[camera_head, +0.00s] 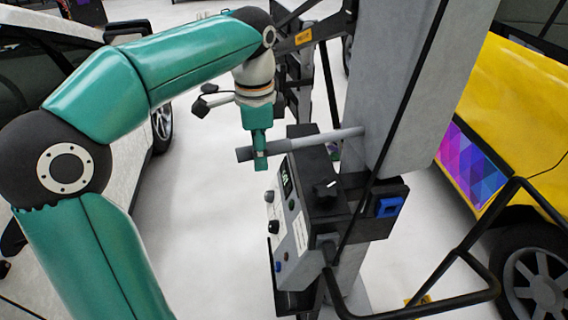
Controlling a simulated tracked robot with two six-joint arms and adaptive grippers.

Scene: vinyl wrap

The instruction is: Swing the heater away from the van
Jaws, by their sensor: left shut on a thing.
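The heater stands in the middle right of the head view, with a tall grey column (428,80) and a control box (293,222) with knobs and a small display. A grey bar handle (325,139) sticks out to the left from the column above the box. My left gripper (260,160) is shut on the dark end of this handle, with its arm arching in from the left. The van (515,95) is yellow with a purple patterned panel, at the right, behind the column in the picture. My right gripper is not in view.
A white car (140,160) stands at the left behind my arm. A black tubular frame (470,255) crosses the lower right, close to the van's wheel (535,278). The pale floor (205,225) between the car and the control box is clear.

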